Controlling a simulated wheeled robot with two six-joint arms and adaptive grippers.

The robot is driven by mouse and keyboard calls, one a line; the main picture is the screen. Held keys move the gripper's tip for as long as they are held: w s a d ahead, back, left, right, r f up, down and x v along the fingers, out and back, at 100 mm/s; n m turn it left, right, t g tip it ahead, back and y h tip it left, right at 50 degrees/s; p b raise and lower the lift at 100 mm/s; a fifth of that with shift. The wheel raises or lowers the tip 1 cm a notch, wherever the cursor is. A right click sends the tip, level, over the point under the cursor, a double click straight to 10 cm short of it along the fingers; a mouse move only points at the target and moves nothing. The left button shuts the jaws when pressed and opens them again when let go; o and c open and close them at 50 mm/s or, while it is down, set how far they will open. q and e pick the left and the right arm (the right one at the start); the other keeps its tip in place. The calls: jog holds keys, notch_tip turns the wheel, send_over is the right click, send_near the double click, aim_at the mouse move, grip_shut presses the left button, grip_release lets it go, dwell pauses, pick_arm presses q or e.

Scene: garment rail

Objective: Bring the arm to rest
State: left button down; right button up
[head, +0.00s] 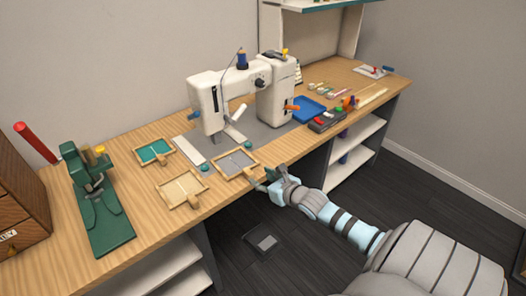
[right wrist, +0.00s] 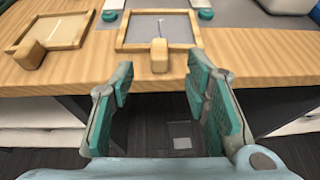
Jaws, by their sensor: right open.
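My right arm comes in from the lower right in the head view. Its gripper (head: 268,181) is in front of the table's front edge, close to a wooden tray with a grey inside (head: 237,176). In the right wrist view the gripper (right wrist: 163,105) has its two teal-padded fingers spread wide with nothing between them. Beyond the fingers, the grey tray (right wrist: 190,45) lies on the table with its wooden handle block over the front edge. My left gripper is not in view.
A white sewing machine (head: 205,103) stands on the wooden table (head: 150,215). More trays (head: 162,203) and a green press (head: 108,235) are to the left. A blue tray (head: 309,104) is to the right. A foot pedal (head: 264,241) lies on the dark floor. The floor at right is clear.

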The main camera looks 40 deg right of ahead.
dwell(0.5)
jog(key=s+d+f+m+g+h, duration=0.1)
jog(key=s+f+m+g, duration=0.2)
jog(key=s+f+m, duration=0.85)
jog(key=s+d+f+m+g+h, duration=0.1)
jog(key=s+f+m+g+h, duration=0.15)
jog(key=s+f+m, duration=0.95)
jog(key=s+a+f+m+g+y, duration=0.2)
jog(key=s+a+f+m+g, duration=0.1)
jog(key=s+a+f+m, duration=0.2)
jog(key=s+a+f+m+g+y, duration=0.2)
jog(key=s+a+f+m+g, duration=0.2)
jog(key=s+a+f, duration=0.5)
jog(key=s+a+m, duration=0.2)
jog(key=s+a, duration=0.1)
jog(key=s, duration=0.2)
